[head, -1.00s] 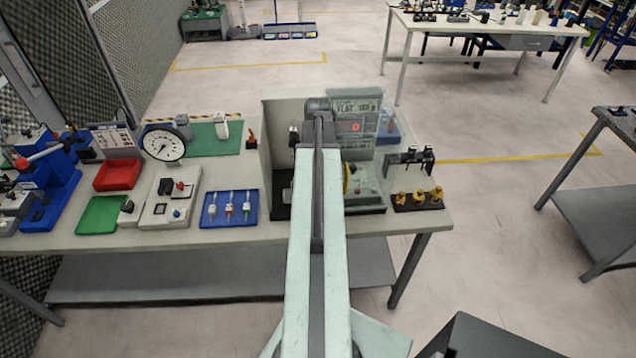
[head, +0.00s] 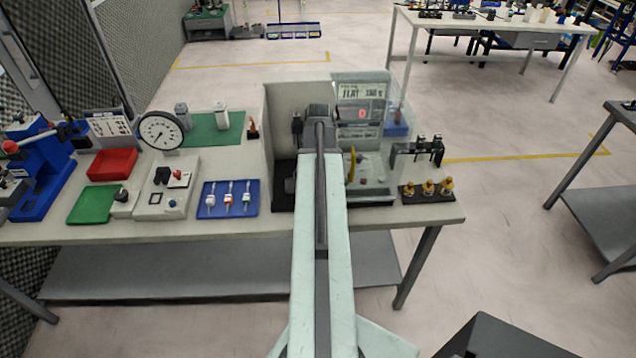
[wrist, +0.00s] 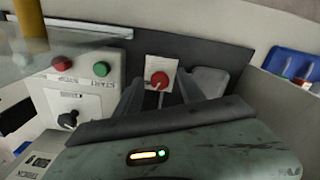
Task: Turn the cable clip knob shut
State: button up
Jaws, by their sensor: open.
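In the wrist view a red round knob (wrist: 159,79) sits on a small white plate (wrist: 162,66) against a dark panel. A thin light stem or pointer shows below it. It looks like the clip knob, but I see no cable for certain. My gripper (wrist: 160,88) is open, with its dark fingers on either side of the knob and a gap between. I cannot tell whether either finger touches it. In the head view my arm covers the gripper and the knob inside the walled booth (head: 283,125).
In the wrist view a box with red and green buttons (wrist: 82,75) and a black knob (wrist: 68,119) stand left. A yellow post (wrist: 30,20) is at upper left. A blue bin (wrist: 291,65) lies right. In the head view, brass fittings (head: 428,188) stand right of the booth.

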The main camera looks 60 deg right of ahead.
jog(key=shift+r, duration=0.1)
grip_shut()
jog(key=shift+m, duration=2.3)
grip_release()
jog(key=shift+r, duration=0.1)
notch_tip(320, 180, up, 8)
jog(key=p, duration=0.8)
jog(key=shift+f, duration=0.25)
